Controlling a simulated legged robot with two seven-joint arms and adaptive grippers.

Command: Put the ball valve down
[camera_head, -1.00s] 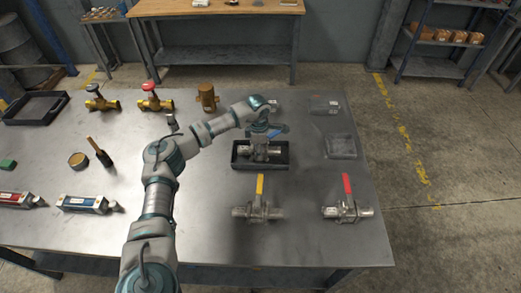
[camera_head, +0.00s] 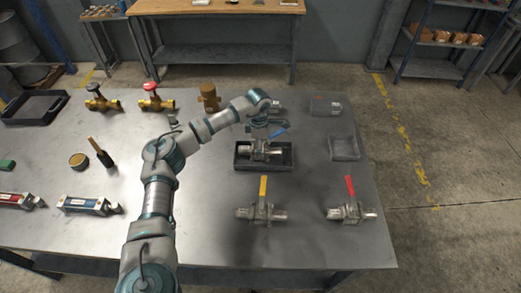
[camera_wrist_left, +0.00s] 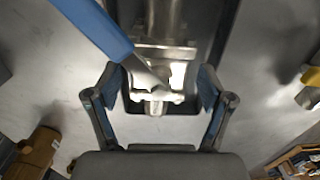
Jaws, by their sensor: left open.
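A steel ball valve (camera_head: 262,154) with a blue handle lies in a small black tray (camera_head: 263,168) near the middle right of the table. In the left wrist view the valve (camera_wrist_left: 158,72) lies between my fingers, its blue handle (camera_wrist_left: 92,25) slanting in from the upper left. My left gripper (camera_head: 266,130) is above the valve, pointing down. In the left wrist view the left gripper (camera_wrist_left: 160,78) has its two fingers spread, one on each side of the valve, with gaps between. My arm partly hides the handle in the head view. My right gripper is in neither view.
Ball valves with a yellow handle (camera_head: 263,188) and a red handle (camera_head: 350,190) lie in front of the tray.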

